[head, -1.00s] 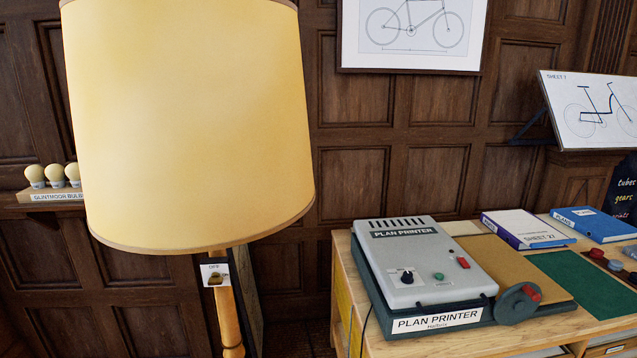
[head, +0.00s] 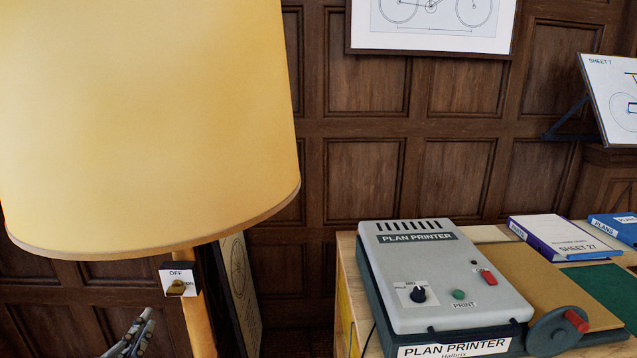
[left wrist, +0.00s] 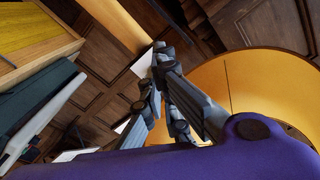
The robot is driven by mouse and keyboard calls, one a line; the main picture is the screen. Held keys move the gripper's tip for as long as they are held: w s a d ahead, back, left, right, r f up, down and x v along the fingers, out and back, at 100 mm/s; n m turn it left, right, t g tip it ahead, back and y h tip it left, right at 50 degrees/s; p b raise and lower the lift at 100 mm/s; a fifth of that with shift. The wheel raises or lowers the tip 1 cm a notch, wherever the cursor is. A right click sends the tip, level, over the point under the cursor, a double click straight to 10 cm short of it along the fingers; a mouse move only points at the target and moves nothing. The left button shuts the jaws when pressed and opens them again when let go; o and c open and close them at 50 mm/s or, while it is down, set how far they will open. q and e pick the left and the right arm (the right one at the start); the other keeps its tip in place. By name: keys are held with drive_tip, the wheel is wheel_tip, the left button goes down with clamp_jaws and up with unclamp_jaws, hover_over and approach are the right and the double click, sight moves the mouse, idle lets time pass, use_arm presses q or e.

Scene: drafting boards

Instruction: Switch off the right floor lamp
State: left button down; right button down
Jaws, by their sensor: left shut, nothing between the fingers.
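The floor lamp has a large pale yellow shade (head: 150,120) filling the upper left of the head view. Its wooden pole (head: 200,315) carries a small white switch box (head: 172,273) marked OFF at the top, with a brown knob (head: 176,288). I cannot tell the knob's setting. My left gripper (head: 146,318) is shut and empty, low and left of the switch box, apart from it in the picture. In the left wrist view its closed fingers (left wrist: 161,56) point up, with the yellow shade (left wrist: 245,75) to their right. My right gripper is not seen.
A wooden table (head: 347,285) at right holds a grey plan printer (head: 440,260) with a crank wheel (head: 553,330), and binders (head: 560,240). A framed picture (head: 245,290) leans behind the pole. Panelled wall (head: 365,180) stands behind.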

sight(177, 289)
use_arm(q)
drive_tip(key=w, duration=0.6)
drive_tip(key=shift+a, duration=0.15)
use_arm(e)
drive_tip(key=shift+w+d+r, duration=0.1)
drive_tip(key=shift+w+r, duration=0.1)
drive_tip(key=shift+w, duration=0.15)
use_arm(q)
drive_tip(key=shift+d+r+p, duration=0.3)
drive_tip(key=shift+d+p, duration=0.2)
drive_tip(key=shift+p, duration=0.15)
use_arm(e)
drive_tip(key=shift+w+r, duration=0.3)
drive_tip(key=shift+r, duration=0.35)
